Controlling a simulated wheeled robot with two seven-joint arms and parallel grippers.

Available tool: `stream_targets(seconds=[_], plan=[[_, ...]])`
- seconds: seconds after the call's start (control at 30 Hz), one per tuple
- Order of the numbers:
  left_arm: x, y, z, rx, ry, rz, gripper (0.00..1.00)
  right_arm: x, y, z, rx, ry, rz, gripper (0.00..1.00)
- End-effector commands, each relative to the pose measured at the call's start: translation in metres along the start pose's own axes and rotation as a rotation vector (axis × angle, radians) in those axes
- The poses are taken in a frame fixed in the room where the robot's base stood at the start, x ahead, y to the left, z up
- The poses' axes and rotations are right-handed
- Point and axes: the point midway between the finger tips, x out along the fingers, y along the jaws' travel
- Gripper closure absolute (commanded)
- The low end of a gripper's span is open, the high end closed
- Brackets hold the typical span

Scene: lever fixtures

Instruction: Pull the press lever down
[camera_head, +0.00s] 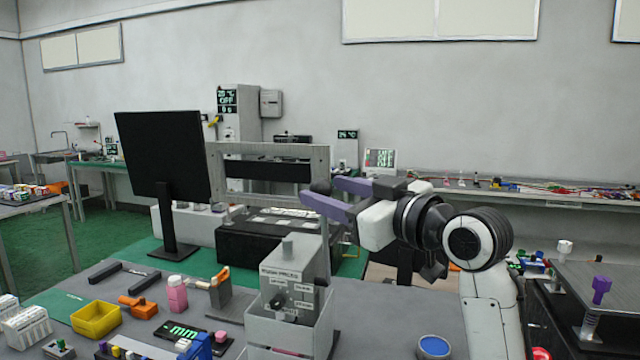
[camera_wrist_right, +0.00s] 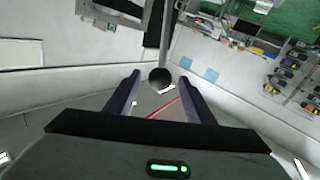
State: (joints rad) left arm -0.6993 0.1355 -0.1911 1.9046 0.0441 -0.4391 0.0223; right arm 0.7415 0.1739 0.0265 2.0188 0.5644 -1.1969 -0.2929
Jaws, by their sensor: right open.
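The grey press (camera_head: 280,275) with a small label stands on the table at the lower centre of the head view. Its lever (camera_head: 325,235) is a grey rod standing nearly upright with a black ball knob (camera_head: 320,187) at the top. My right gripper (camera_head: 322,194) is open, its two purple fingers at the height of the knob. In the right wrist view the knob (camera_wrist_right: 160,77) shows between the open fingers (camera_wrist_right: 160,90), with a visible gap on each side. The head view partly hides the knob behind a finger. My left gripper is not in view.
A black monitor (camera_head: 164,155) and a grey frame (camera_head: 270,150) stand behind the press. A blue-topped round container (camera_head: 434,347) is at the front right.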

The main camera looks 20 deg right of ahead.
Motion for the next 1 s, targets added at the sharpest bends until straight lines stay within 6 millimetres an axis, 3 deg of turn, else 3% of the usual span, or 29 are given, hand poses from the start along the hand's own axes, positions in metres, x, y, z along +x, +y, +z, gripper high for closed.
stream_targets(seconds=[0.2, 0.53, 0.57, 0.83, 1.0], plan=[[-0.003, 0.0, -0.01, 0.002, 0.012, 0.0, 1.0, 0.025, -0.001, -0.001, 0.001, 0.001, -0.001, 0.51], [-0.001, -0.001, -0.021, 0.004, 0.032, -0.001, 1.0, 0.03, -0.001, 0.0, -0.001, 0.0, 0.0, 0.51], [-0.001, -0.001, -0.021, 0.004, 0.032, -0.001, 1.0, 0.03, -0.001, 0.0, -0.001, 0.0, 0.0, 0.53], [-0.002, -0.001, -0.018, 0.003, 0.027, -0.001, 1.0, 0.029, -0.001, 0.0, -0.001, 0.0, 0.0, 0.98], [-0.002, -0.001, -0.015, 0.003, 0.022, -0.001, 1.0, 0.029, -0.001, 0.001, -0.002, 0.001, 0.0, 1.0]])
